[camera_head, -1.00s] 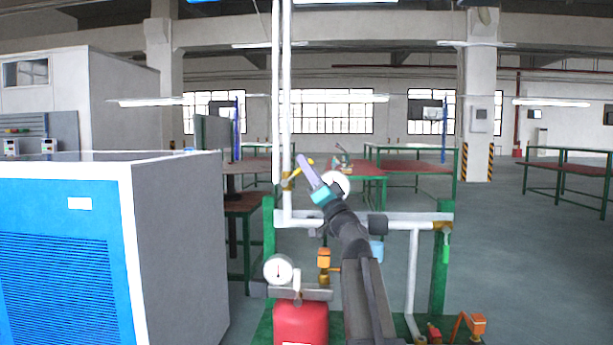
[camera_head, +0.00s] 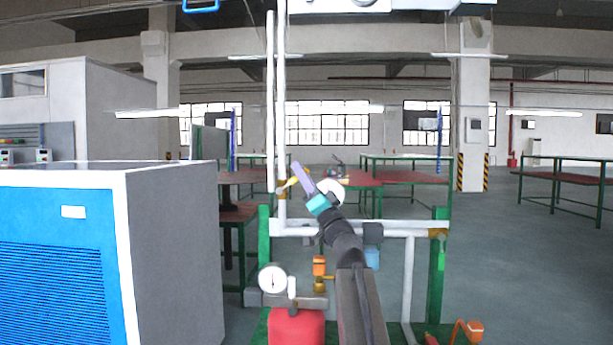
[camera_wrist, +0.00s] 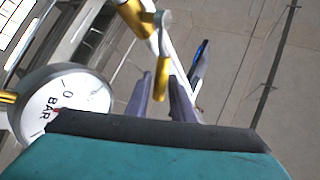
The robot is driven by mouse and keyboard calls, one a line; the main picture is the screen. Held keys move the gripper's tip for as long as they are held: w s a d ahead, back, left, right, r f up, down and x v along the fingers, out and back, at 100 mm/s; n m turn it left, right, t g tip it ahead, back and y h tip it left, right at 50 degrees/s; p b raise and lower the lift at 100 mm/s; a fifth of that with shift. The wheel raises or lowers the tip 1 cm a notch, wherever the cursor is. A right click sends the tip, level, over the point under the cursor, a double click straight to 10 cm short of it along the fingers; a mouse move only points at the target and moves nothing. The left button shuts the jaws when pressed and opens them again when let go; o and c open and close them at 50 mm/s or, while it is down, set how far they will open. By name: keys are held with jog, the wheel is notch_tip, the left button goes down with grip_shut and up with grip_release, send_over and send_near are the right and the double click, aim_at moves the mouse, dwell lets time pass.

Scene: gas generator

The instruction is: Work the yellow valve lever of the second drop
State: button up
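The yellow valve lever (camera_head: 288,184) sits on a vertical white pipe left of the manifold's middle in the head view, partly behind my gripper. In the wrist view the yellow lever (camera_wrist: 163,77) points down from its valve, with its end in line with the gap between my two fingers. My gripper (camera_head: 296,167) has slim purple-grey fingers and a teal body. In the wrist view the fingers of my gripper (camera_wrist: 161,92) stand apart, one on each side of the lever's end, with visible gaps. I cannot tell whether either finger touches the lever.
A round BAR gauge (camera_wrist: 65,103) is close beside my gripper at left. Another gauge (camera_head: 272,279) and a red tank (camera_head: 296,326) are lower on the green frame. A blue-grey cabinet (camera_head: 170,250) stands at left. Open floor lies to the right.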

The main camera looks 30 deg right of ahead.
jog(key=s+d+p, duration=0.1)
jog(key=s+p, duration=0.2)
jog(key=s, duration=0.9)
jog(key=shift+s+d+f, duration=0.25)
jog(key=shift+s+f, duration=0.15)
jog(key=shift+c, duration=0.2)
